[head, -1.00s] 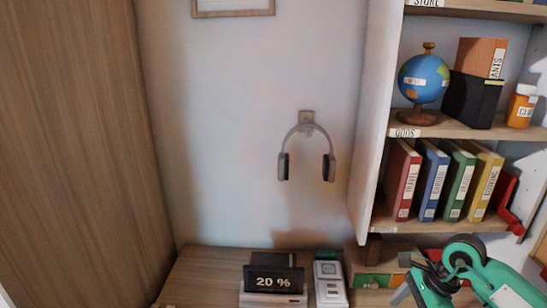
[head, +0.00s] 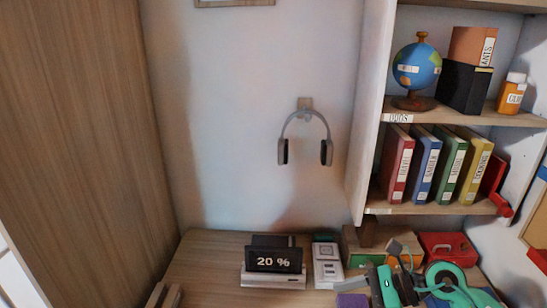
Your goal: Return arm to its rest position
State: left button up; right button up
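My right arm, teal and grey, comes in at the bottom right. Its gripper (head: 388,284) is low in front of the small drawer box, over the right part of the desk. The finger gap cannot be made out, and I see nothing clearly held. My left gripper is not in view.
A wooden desk (head: 205,265) holds a "20 %" display (head: 273,261) and a white device (head: 327,267). A red case (head: 447,247) and a purple object (head: 351,300) are near my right arm. Shelves (head: 450,116) with books and a globe (head: 416,66) stand above.

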notch_tip(320, 180, up, 10)
jog(key=w+a+f+m+t+y, duration=0.15)
jog(key=m+t+y, duration=0.25)
jog(key=m+t, duration=1.2)
jog(key=s+d+f+m+g+h, duration=0.1)
jog(key=d+f+m+h, duration=0.5)
jog(key=m+h, duration=0.5)
jog(key=d+f+m+g+h, duration=0.1)
jog(key=d+f+m+h, duration=0.45)
jog(key=m, duration=0.85)
jog(key=s+a+f+m+g, duration=0.1)
jog(key=s+f+m+g, duration=0.4)
jog(key=s+f, duration=0.4)
jog(key=s+a+f+m+g, duration=0.1)
jog(key=s+f+m+g, duration=0.2)
jog(key=s+f+g, duration=0.65)
jog(key=s+f, duration=0.3)
jog(key=f, duration=2.5)
jog(key=s+d+f, duration=0.3)
jog(key=s+f, duration=1.6)
jog(key=f, duration=0.1)
jog(key=shift+s+f+n, duration=0.15)
jog(key=shift+s+n, duration=0.05)
jog(key=shift+n, duration=0.1)
